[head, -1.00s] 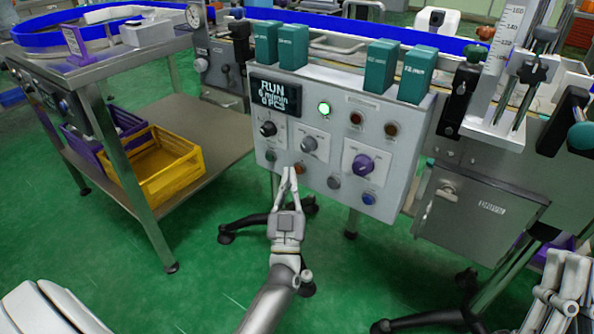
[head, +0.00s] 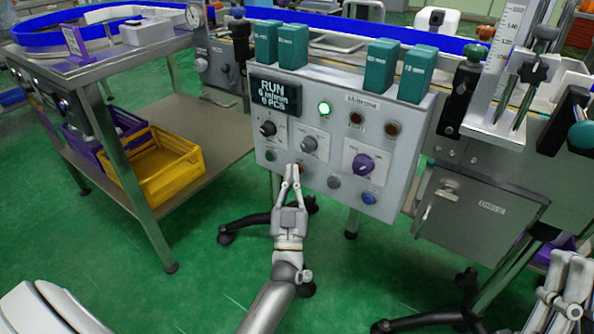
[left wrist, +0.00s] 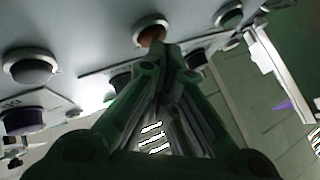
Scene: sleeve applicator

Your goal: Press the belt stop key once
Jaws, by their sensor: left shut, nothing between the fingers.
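The grey control panel (head: 322,168) has a display (head: 275,92) reading RUN, a lit green lamp (head: 324,108) and a lower row of keys. An orange-brown key (left wrist: 150,28) in that row is at the top middle of the left wrist view. In the head view it is largely behind my fingertips. I cannot read which key is labelled belt stop. My left gripper (head: 291,169) is shut and empty, its tips right at the orange-brown key; touching or just short, I cannot tell. My right arm shows at the lower right edge, its finger state unclear.
A green-tinted key (head: 270,155) sits left of the fingertips; a grey key (head: 333,182) and a blue key (head: 368,198) sit right. Knobs, including a purple one (head: 363,163), are above. A yellow crate (head: 165,165) stands on the shelf at left.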

